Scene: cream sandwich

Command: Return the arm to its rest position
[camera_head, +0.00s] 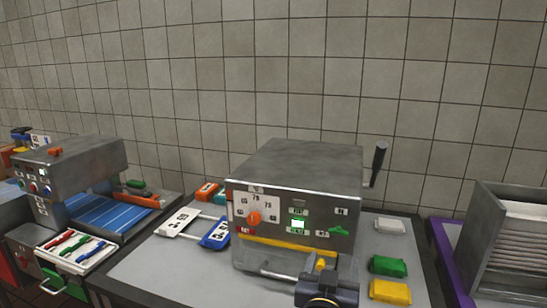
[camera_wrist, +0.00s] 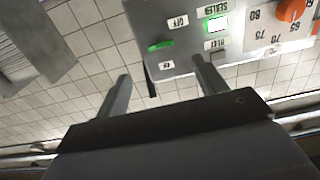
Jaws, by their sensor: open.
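My gripper shows in the wrist view (camera_wrist: 162,85) with its two fingers spread apart and nothing between them. It is in front of the grey sealer machine (camera_head: 295,165), whose panel (camera_wrist: 190,30) appears upside down in the wrist view. The panel carries an orange knob (camera_head: 254,217), a lit green display (camera_head: 298,224) and a green switch (camera_head: 338,231). A dark part of my arm (camera_head: 325,290) shows at the bottom of the head view, in front of the machine's lower front. I cannot tell the exact gap between fingers and panel.
White (camera_head: 390,226), green (camera_head: 388,266) and yellow (camera_head: 390,291) packets lie right of the machine. A dark lever (camera_head: 378,160) stands at its right side. A grey rack (camera_head: 483,240) stands at right. Another machine (camera_head: 75,160) with a blue belt (camera_head: 95,212) stands at left.

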